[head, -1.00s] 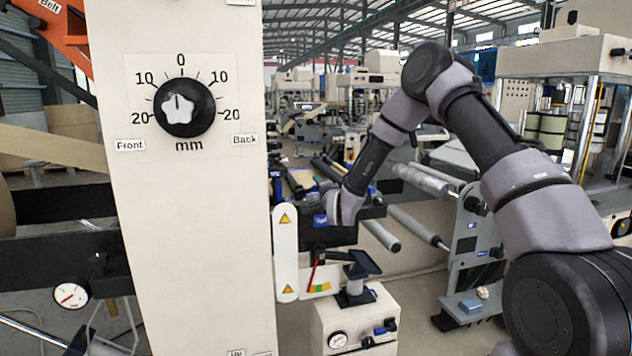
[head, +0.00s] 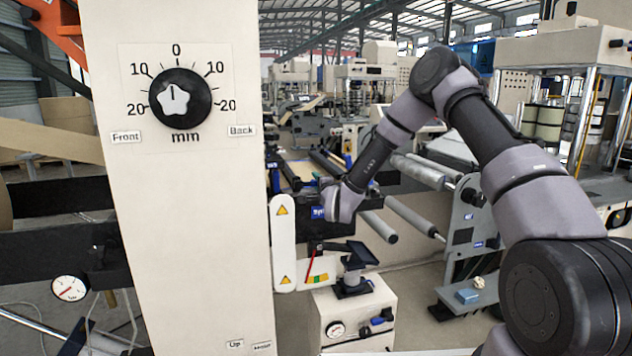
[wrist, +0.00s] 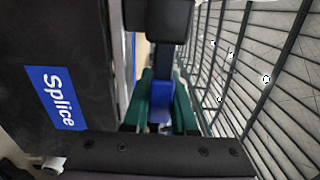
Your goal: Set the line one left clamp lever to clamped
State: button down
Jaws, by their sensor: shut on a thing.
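In the wrist view my gripper (wrist: 160,88) has two green fingers, shut on a blue lever handle (wrist: 159,103) between them. I take this for the left clamp lever; its pivot and full length are hidden, so I cannot tell its setting. A dark block (wrist: 157,18) lies just beyond the fingers. The black panel with the blue Splice label (wrist: 54,98) is close on the left. In the head view my fingers and the lever are hidden behind my wrist and the black box.
A cream column with a black mm dial (head: 174,98) fills the left of the head view. A white guard plate (head: 283,240), a red pointer (head: 311,264) and a cream gauge cabinet (head: 358,308) stand below my wrist. Grey rollers (head: 405,218) lie to the right.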

jog(key=c, duration=0.7)
grip_release()
jog(key=shift+f, duration=0.15)
jog(key=v, duration=1.1)
jog(key=s+d+r+n+g+h, duration=0.1)
jog(key=s+d+r+n+g, duration=0.25)
jog(key=d+r, duration=0.35)
jog(key=s+d+r+n+g+h, duration=0.25)
jog(key=d+r+n, duration=0.2)
jog(key=r, duration=0.45)
jog(key=s+d+r+n+g, duration=0.1)
jog(key=s+d+r, duration=0.1)
jog(key=s, duration=0.7)
jog(key=s+d+r+n+g, duration=0.1)
jog(key=s+d+r, duration=0.2)
jog(key=s, duration=0.7)
jog(key=s+d+r+n+g, duration=0.1)
jog(key=s+d+r+g, duration=0.1)
jog(key=s+d, duration=0.3)
jog(key=shift+s+d+r+y, duration=0.1)
jog(key=shift+s+y, duration=0.05)
jog(key=shift+s, duration=1)
jog(key=shift+s+r+y, duration=0.1)
jog(key=shift+s+r, duration=0.05)
jog(key=shift+s, duration=0.95)
